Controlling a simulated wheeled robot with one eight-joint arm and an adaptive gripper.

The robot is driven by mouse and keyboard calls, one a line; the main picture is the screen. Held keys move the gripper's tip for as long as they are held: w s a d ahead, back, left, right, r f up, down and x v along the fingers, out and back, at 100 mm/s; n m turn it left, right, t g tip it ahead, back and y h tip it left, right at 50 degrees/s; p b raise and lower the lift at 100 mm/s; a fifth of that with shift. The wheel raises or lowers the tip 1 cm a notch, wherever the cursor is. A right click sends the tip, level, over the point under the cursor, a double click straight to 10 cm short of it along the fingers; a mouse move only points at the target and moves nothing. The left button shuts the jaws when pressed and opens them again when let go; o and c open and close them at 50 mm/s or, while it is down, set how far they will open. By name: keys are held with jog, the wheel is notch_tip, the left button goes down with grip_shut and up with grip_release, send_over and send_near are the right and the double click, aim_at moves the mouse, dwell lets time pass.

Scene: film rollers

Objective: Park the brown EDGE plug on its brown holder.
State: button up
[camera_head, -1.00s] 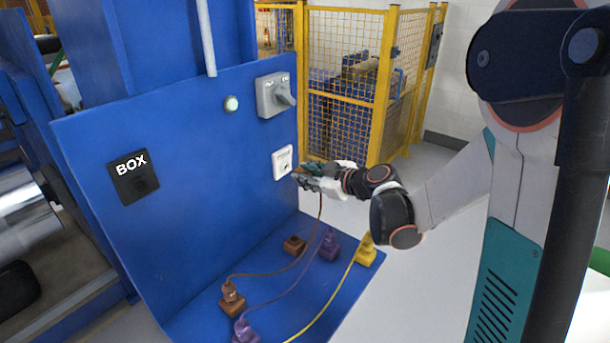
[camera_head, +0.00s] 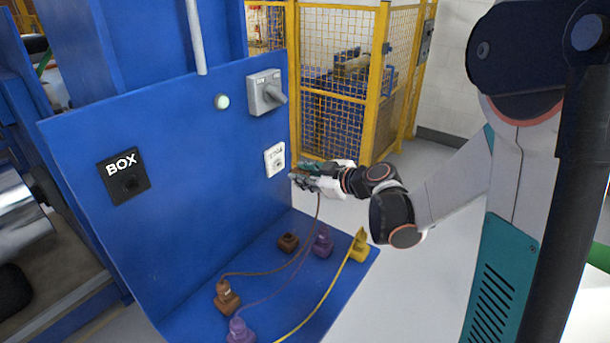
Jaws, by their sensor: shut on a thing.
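My gripper (camera_head: 297,180) is shut on the brown plug, whose body is mostly hidden by the fingers. It is beside and a little right of the white socket (camera_head: 275,160) on the blue panel, with a small gap seen between them. The brown cable (camera_head: 310,228) hangs from the gripper and runs down to another brown plug (camera_head: 227,296) at the front left of the blue shelf. An empty-looking brown holder (camera_head: 288,243) sits on the shelf at the back, below the gripper.
A purple plug on its holder (camera_head: 322,245) stands right of the brown holder, and a yellow one (camera_head: 359,247) further right. Another purple plug (camera_head: 239,331) is at the front. A black BOX socket (camera_head: 123,178) and a grey switch (camera_head: 266,93) are on the panel.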

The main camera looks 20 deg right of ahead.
jog(key=a+f+n+g+h, duration=0.1)
jog(key=a+f+n+g, duration=0.1)
jog(key=a+f+g, duration=0.1)
jog(key=s+a+f+n+g+h, duration=0.1)
jog(key=a+f+n+g, duration=0.1)
jog(key=f+n+g, duration=0.1)
jog(key=s+a+f+n+g+h, duration=0.1)
jog(key=a+f+n+g+h, duration=0.1)
jog(key=a+f+n+g, duration=0.1)
jog(key=shift+a+f+g, duration=0.1)
jog(key=shift+a+g, duration=0.2)
jog(key=shift+g, duration=0.1)
jog(key=shift+s+n+h, duration=0.15)
jog(key=shift+n+h, duration=0.15)
jog(key=shift+h, duration=0.5)
jog(key=shift+s+d+n+g+h, duration=0.2)
jog(key=shift+n+g+h, duration=0.1)
jog(key=shift+g+h, duration=0.3)
notch_tip(320, 180, up, 4)
jog(key=d+n+h, duration=0.1)
jog(key=h, duration=0.3)
jog(key=shift+s+d+f, duration=0.1)
jog(key=shift+f, duration=1.75)
jog(key=shift+s+d+f, duration=0.1)
jog(key=shift+f, duration=1.75)
jog(key=shift+f+b, duration=0.5)
jog(key=shift+f, duration=0.05)
